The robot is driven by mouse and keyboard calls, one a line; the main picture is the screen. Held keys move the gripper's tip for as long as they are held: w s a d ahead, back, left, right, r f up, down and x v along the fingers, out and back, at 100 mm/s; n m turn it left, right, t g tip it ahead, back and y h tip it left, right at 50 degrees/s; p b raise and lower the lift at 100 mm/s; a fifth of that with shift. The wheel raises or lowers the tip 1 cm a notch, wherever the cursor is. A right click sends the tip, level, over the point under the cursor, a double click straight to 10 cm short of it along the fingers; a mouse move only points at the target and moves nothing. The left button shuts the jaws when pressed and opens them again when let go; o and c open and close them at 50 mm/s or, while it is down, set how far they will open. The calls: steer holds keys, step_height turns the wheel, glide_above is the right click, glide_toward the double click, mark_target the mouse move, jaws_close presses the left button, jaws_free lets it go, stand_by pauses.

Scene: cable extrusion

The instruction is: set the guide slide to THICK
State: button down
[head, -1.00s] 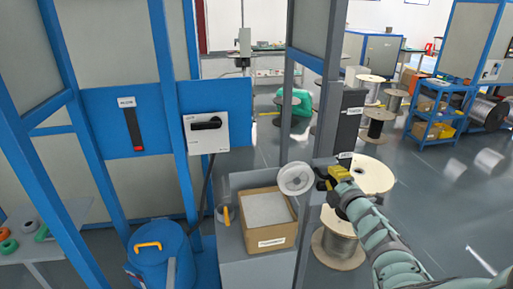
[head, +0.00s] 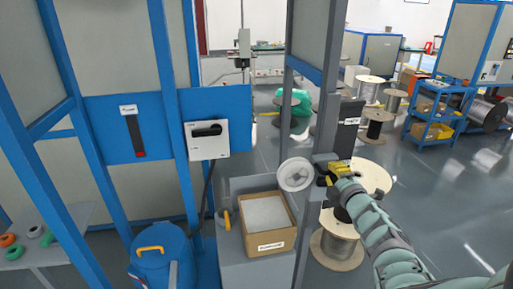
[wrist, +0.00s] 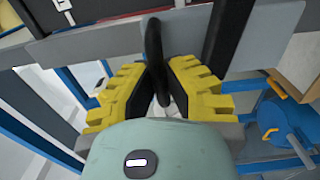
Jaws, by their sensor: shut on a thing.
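My gripper (head: 322,170) is at the right of the head view, beside a white round disc and in front of a dark upright column (head: 349,122) with a white label. In the wrist view its yellow fingers stand on both sides of a black curved handle (wrist: 155,48), and it is shut on this handle. A grey plate (wrist: 262,30) lies behind the handle. A dark panel with a white label (wrist: 80,42) is at the upper left. I cannot read the label or make out a THICK mark. The slide's setting cannot be told.
The white disc (head: 295,174) is close left of my gripper. A cardboard box (head: 267,243) sits on a grey cabinet. A blue drum (head: 160,262) stands lower left. A grey post (head: 309,150) rises beside the disc. Several spools stand behind on the open floor.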

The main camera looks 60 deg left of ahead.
step_height(320, 180, up, 14)
steer(key=p, duration=1.1)
steer(key=shift+r+p, duration=0.15)
steer(key=shift+p, duration=0.2)
steer(key=c, duration=0.9)
jaws_free()
steer(key=shift+f, duration=0.2)
steer(key=shift+o, duration=0.2)
steer(key=v, duration=0.8)
steer(key=shift+p, duration=0.45)
